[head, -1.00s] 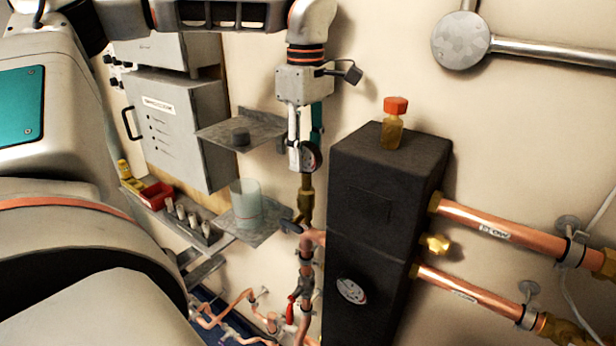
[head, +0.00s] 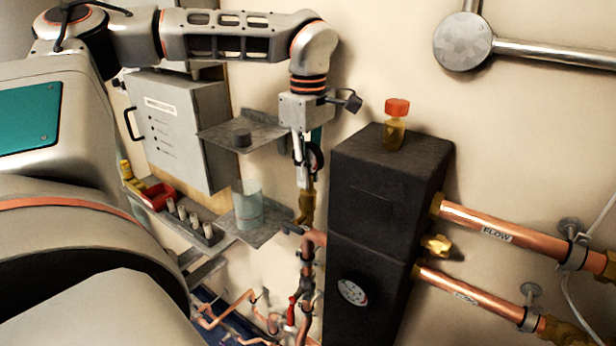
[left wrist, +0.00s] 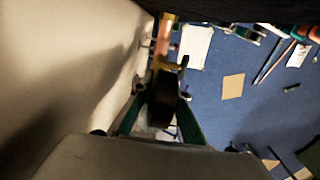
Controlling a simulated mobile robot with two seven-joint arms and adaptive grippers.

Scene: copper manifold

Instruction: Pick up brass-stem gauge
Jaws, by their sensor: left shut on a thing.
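The brass-stem gauge has a dark round body (head: 315,160) with its brass stem (head: 306,203) pointing down, left of the tall black block. My left gripper (head: 307,168) comes from above and is shut on the gauge body. In the left wrist view the gauge (left wrist: 163,100) shows as a dark disc seen nearly edge-on, between the teal fingers (left wrist: 160,118). The stem's lower end is close above the copper pipe (head: 312,240) and its dark valve handle. I cannot tell whether it touches the pipe. My right gripper is not in view.
The black block (head: 375,215) stands close on the right, with an orange-capped bottle (head: 396,125) on top. A grey shelf (head: 265,137) holding a dark knob and a lower shelf with a glass cylinder (head: 248,205) are close on the left. Copper pipes run right.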

